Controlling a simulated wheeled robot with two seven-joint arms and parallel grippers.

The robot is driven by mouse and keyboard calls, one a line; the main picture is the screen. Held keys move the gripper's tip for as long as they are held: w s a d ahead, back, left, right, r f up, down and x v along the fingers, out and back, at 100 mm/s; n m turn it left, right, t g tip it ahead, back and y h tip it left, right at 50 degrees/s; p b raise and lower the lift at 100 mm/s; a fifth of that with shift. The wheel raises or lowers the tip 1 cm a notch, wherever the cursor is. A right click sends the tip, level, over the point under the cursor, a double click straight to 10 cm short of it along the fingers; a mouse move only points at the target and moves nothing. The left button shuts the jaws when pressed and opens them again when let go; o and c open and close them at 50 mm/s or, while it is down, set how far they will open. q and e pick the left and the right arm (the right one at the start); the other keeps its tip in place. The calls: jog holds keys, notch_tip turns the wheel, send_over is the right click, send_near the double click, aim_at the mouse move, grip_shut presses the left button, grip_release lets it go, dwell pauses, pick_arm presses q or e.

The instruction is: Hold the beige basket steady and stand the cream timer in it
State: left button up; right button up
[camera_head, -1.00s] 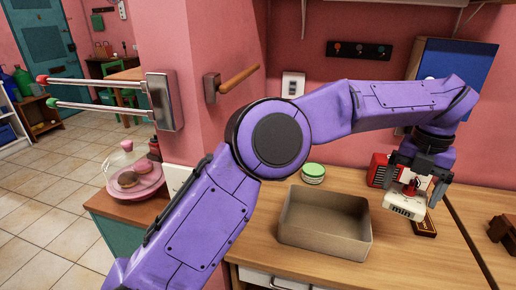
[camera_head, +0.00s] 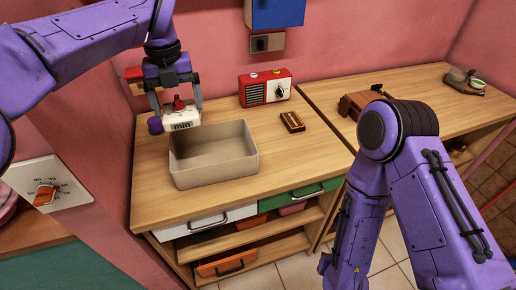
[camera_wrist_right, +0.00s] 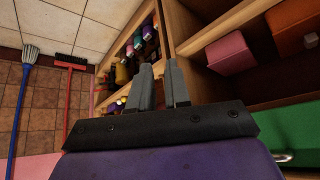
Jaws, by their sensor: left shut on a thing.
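The cream timer (camera_head: 182,121), with a red knob on top and "min" on its front, is in the grip of my left gripper (camera_head: 178,108), upright above the back left part of the beige basket (camera_head: 237,163) in the head view. The basket stands empty on the wooden counter, its near walls and inside in view. The timer appears above the rim, apart from the basket floor. My right arm hangs low at the counter's front right. In the right wrist view my right gripper (camera_wrist_right: 158,78) shows two fingers with a gap and nothing between them.
A red radio (camera_head: 265,88) and a small brown box (camera_head: 292,122) are behind and right of the basket on the counter (camera_head: 290,160). A brown object (camera_head: 362,100) lies farther right. Drawers and open shelves (camera_head: 255,248) are below.

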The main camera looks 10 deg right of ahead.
jog(key=w+a+r+t, duration=0.1)
jog(key=w+a+r, duration=0.1)
jog(key=w+r, duration=0.2)
jog(key=w+a+r+t, duration=0.2)
jog(key=w+r, duration=0.3)
jog(key=r, duration=0.3)
jog(key=w+a+r+n+t, duration=0.1)
jog(key=w+a+r+t, duration=0.1)
jog(key=w+a+r, duration=0.2)
jog(key=shift+w+r, duration=0.2)
jog(key=shift+r, duration=0.6)
jog(key=shift+w+r, duration=0.2)
jog(key=shift+r, duration=0.55)
jog(key=w+a+r+n+t+y, duration=0.3)
jog(key=a+r+n+y, duration=0.3)
jog(key=a+r, duration=0.45)
jog(key=shift+n+h, duration=0.4)
jog(key=shift+h, duration=0.2)
jog(key=x, duration=1.2)
jog(key=shift+d, duration=0.4)
grip_shut()
